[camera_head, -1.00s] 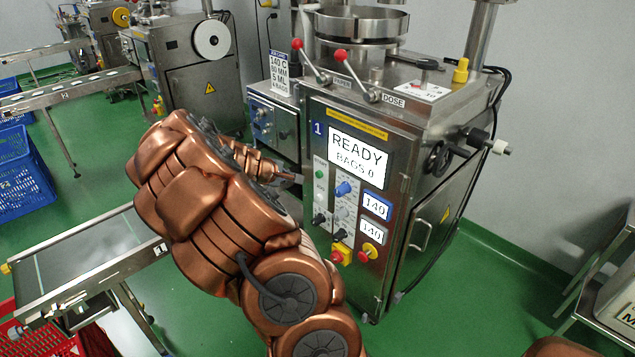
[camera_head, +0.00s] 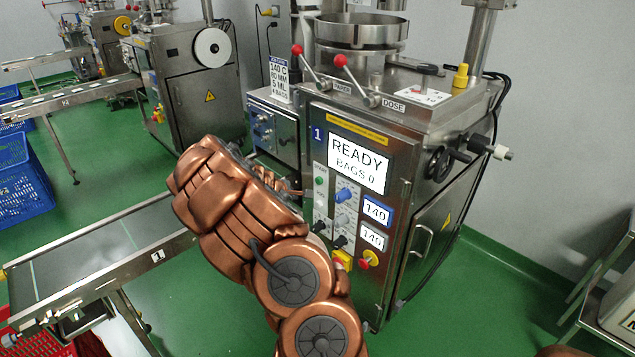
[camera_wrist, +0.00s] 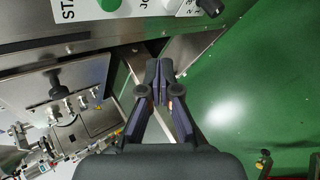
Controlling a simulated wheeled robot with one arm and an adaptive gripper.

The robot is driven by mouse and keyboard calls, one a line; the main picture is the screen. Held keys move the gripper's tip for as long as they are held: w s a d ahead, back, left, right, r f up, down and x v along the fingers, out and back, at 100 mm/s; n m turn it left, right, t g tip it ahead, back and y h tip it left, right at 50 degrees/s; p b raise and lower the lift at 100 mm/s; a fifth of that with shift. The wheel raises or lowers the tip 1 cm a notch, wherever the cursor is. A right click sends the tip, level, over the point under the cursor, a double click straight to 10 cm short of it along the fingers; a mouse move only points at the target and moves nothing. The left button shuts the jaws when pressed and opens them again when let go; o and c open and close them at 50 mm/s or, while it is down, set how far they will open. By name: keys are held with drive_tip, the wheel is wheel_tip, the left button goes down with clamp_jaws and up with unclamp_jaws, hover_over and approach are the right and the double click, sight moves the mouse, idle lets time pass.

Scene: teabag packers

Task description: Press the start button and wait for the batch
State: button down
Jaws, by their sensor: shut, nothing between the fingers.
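Packer 1 (camera_head: 400,175) has a front panel whose screen (camera_head: 358,163) reads READY, BAGS 0. The green start button (camera_head: 320,181) is at the panel's upper left. In the wrist view the green button (camera_wrist: 110,4) is cut by the top edge, beside a label of which STA shows. My gripper (camera_wrist: 161,76) is shut and empty, pointing toward the machine below the button in that picture, apart from it. In the head view my arm hides most of the gripper, left of the panel.
A conveyor (camera_head: 90,255) stands left of my arm.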

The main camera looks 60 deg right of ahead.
sight(319, 181)
drive_tip(key=s+d, duration=0.2)
drive_tip(key=d, duration=0.5)
drive_tip(key=shift+p, duration=0.35)
drive_tip(key=shift+d, duration=0.25)
idle(1.0)
drive_tip(key=shift+s+d, duration=0.1)
drive_tip(key=shift+d, duration=0.15)
